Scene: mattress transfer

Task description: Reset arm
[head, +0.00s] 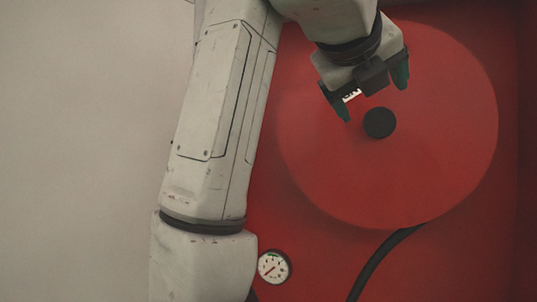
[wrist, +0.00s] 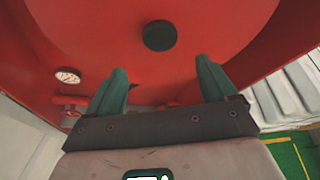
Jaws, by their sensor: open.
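My gripper (head: 372,96) is open, with two green fingers spread apart and nothing between them. It is in front of a large red disc (head: 440,150) in the head view. A round black knob (head: 380,123) sits at the disc's middle, just below and between the fingers in that view. In the wrist view, my gripper (wrist: 160,82) points toward the red disc, and the black knob (wrist: 160,35) shows beyond the fingertips. The fingers appear apart from the knob, though the exact distance is hard to tell.
A white dial gauge (head: 273,267) and a black hose (head: 378,262) are below the disc. A pale surface (head: 80,150) fills the left of the head view. Green floor with a yellow line (wrist: 298,155) shows at the wrist view's lower right.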

